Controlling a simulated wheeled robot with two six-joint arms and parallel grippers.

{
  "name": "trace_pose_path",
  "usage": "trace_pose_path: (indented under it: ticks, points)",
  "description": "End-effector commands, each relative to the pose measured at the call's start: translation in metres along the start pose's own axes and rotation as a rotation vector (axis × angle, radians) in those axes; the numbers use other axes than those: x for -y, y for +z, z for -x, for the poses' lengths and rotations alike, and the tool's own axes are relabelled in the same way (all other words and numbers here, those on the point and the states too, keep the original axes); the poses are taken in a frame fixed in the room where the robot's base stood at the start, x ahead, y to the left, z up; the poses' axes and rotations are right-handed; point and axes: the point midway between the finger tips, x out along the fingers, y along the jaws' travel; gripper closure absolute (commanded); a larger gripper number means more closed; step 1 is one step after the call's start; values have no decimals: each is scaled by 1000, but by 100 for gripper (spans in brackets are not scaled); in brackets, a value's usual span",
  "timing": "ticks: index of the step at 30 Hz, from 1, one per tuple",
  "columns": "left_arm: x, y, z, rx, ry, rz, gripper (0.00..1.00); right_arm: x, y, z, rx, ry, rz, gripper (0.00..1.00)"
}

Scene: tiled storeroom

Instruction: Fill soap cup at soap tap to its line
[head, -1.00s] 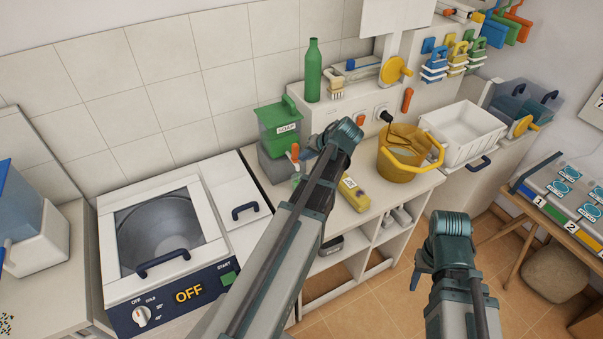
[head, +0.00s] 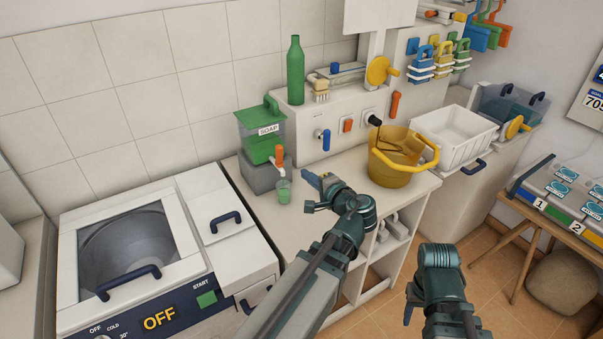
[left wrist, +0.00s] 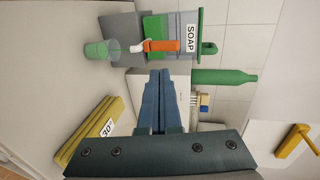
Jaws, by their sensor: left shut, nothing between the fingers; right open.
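The soap dispenser (head: 262,140) is a green-filled box labelled SOAP on a grey base. Its orange tap handle (head: 279,155) stands upright. The soap cup (head: 284,191) is clear, stands upright under the tap and holds green soap. In the left wrist view the cup (left wrist: 101,50) shows green in its lower part and clear wall above; I cannot make out its line. My left gripper (head: 311,190) is shut and empty, to the right of the cup and apart from it. My right gripper (head: 411,302) is open and low in front of the counter; its fingertips are hardly visible.
A yellow bucket (head: 392,176) and a white basin (head: 457,124) stand to the right. A green bottle (head: 296,75) stands on the ledge behind. The washer (head: 140,255) is at the left.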

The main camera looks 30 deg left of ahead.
Motion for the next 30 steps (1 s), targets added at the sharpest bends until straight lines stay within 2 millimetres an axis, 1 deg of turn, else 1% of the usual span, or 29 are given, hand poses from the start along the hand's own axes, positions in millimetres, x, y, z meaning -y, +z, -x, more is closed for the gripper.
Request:
trace_pose_path:
  ticks: [1,9,12,15,21,30]
  points:
    - [-2,0,-12,5,0,2,100,0,0,-4,0,0,0,50]
    - [-3,-1,-68,5,2,3,100,2,-1,-17,0,0,0,50]
    - [-2,0,-86,4,2,3,100,2,-1,-21,0,0,0,50]
    - [5,0,-100,4,2,2,100,2,-1,-17,0,0,0,50]
    - [10,0,-117,3,1,2,100,2,-1,-16,0,0,0,50]
    - [12,1,-121,1,1,2,100,2,-1,-15,0,0,0,50]
